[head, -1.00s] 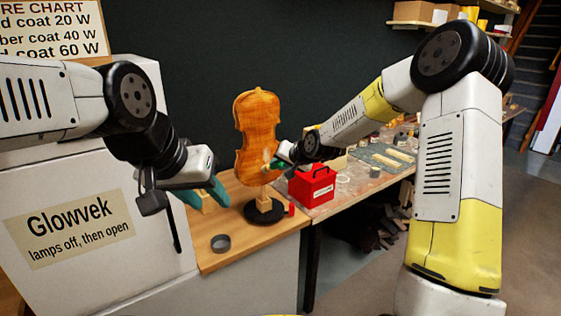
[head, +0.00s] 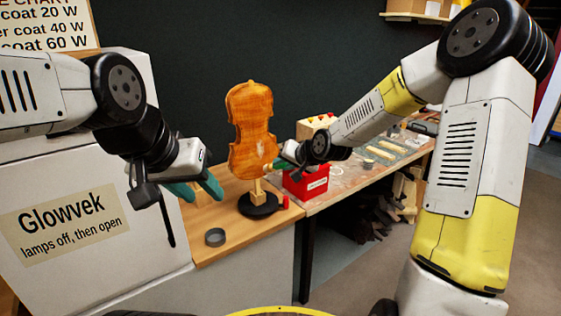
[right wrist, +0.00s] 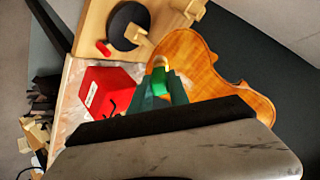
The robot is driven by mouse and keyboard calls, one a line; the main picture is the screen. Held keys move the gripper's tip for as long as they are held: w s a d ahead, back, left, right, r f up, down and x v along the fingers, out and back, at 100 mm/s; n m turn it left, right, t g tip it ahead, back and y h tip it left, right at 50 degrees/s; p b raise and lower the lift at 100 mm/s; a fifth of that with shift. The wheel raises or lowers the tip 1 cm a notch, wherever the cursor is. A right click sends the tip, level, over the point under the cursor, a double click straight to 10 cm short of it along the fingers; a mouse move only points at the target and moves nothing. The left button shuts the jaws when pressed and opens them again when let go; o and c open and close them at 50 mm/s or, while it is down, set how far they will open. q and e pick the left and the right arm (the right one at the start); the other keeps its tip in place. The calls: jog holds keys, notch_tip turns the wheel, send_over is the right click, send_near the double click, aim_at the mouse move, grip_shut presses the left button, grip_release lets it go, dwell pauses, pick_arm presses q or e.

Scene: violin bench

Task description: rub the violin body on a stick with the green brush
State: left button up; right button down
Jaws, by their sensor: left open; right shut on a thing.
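The orange-brown violin body (head: 252,125) stands upright on a short wooden stick (head: 257,190) in a round black base (head: 259,205) on the bench. It also shows in the right wrist view (right wrist: 195,62). My right gripper (head: 277,165) is shut on the green brush (right wrist: 160,82) beside the violin's lower right side. The brush's pale tip lies at the violin's lower part; I cannot tell whether it touches. My left gripper (head: 197,189) is open and empty, left of the violin, with teal fingers.
A red box (head: 306,183) stands right of the violin, under my right gripper. A small red item (head: 285,202) lies by the base. A grey ring (head: 215,237) lies at the bench's front. A white cabinet (head: 90,190) labelled Glowvek stands at left. The workbench continues right with tools.

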jog(key=shift+s+d, duration=0.45)
jog(key=shift+s, duration=0.15)
jog(key=shift+s+d, duration=0.4)
jog(key=shift+s, duration=0.2)
jog(key=w+a+f+t+y, duration=0.1)
jog(key=w+a, duration=0.1)
jog(key=w, duration=0.4)
jog(key=shift+w+f+t, duration=0.15)
jog(key=shift+f+t, duration=0.1)
jog(key=shift+t, duration=0.05)
jog(key=shift+w+a, duration=0.45)
jog(key=shift+w, duration=0.25)
dwell(0.7)
